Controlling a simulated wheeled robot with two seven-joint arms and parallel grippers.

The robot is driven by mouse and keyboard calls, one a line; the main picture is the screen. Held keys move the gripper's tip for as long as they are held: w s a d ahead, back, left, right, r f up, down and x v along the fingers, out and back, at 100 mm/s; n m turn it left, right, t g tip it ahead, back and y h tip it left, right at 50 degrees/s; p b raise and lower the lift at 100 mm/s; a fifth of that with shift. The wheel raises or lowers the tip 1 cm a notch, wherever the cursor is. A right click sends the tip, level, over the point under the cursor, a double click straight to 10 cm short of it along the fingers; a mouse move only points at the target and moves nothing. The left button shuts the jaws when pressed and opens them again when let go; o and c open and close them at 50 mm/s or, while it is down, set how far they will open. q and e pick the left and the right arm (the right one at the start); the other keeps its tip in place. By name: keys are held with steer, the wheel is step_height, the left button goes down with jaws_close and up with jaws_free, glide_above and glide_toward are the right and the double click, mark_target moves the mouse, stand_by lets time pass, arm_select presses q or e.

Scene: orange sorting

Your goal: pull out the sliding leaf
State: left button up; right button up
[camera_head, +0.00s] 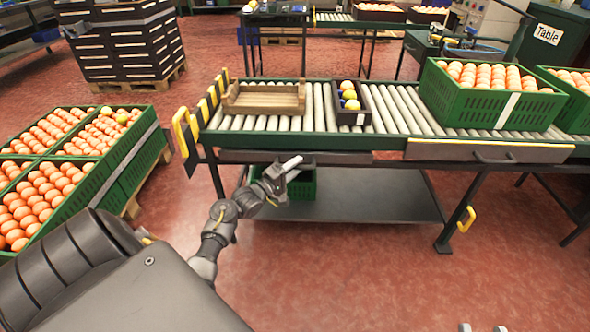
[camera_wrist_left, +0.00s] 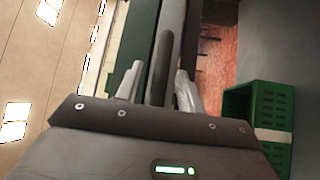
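Two drawer-like panels sit under the front edge of the roller conveyor in the head view: a grey leaf (camera_head: 340,158) at left and a pale leaf (camera_head: 545,154) with a dark handle (camera_head: 494,159) at right. My left gripper (camera_head: 287,165) is at the front of the grey leaf and hides part of it. In the left wrist view, the fingers of my left gripper (camera_wrist_left: 158,85) are apart, with a dark bar (camera_wrist_left: 168,50) between them. I cannot tell whether they touch it. My right gripper (camera_head: 482,328) barely shows at the bottom edge, fingertips apart.
A wooden tray (camera_head: 262,110) and a dark crate with balls (camera_head: 360,117) stand on the rollers. Green crates of oranges (camera_head: 490,106) stand at right and on the left floor. A green crate (camera_head: 300,187) sits on the lower shelf (camera_head: 370,205). The front floor is clear.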

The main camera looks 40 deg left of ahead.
arm_select(q)
steer(key=shift+w, duration=0.1)
steer(key=shift+c, duration=0.5)
jaws_close()
steer(key=shift+d, duration=0.1)
